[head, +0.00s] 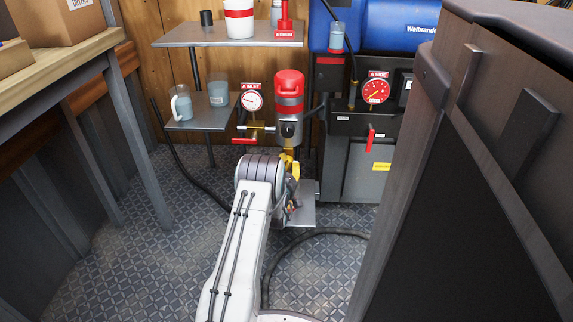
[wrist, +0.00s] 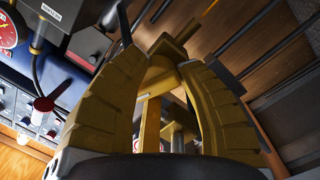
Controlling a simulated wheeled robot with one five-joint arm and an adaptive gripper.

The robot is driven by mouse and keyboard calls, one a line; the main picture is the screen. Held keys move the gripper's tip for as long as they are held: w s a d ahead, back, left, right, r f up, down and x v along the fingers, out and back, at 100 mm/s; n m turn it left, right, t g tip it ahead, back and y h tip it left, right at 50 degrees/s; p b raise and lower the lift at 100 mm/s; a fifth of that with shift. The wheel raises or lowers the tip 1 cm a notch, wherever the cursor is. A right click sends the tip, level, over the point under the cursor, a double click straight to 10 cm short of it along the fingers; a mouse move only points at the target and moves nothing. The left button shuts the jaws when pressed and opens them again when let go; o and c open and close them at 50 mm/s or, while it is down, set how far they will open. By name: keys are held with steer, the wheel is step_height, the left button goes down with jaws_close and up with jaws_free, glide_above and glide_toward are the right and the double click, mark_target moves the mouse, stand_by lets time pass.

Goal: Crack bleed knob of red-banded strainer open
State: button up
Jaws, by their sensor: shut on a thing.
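The red-banded strainer (head: 290,99) stands upright, a grey cylinder with a red cap and red band. Brass parts show below its body. My gripper (head: 291,160) is at its lower end, under the grey body, with my arm reaching up from the bottom of the head view. In the wrist view, the two yellow fingers of my gripper (wrist: 172,45) close in on a brass piece, the bleed knob (wrist: 178,52). My gripper is shut on it. In the head view the knob is hidden by the gripper, so its turn cannot be told.
A white gauge labelled A INLET (head: 252,101) and a red-handled valve (head: 254,129) are left of the strainer. A grey machine (head: 355,185) with a red gauge (head: 376,91) is at right. A dark cabinet (head: 470,200) fills the right foreground. A hose (head: 315,232) lies on the floor.

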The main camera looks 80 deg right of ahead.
steer(key=m, duration=0.1)
steer(key=r+m, duration=0.1)
steer(key=m, duration=0.1)
steer(key=shift+s+d+m, duration=0.1)
steer(key=shift+m, duration=0.2)
steer(key=o, duration=1.1)
steer(key=shift+f, duration=0.15)
steer(key=shift+o, duration=0.2)
steer(key=shift+f, duration=0.1)
steer(key=shift+a, duration=0.65)
steer(key=a, duration=1.1)
steer(key=shift+r, duration=0.25)
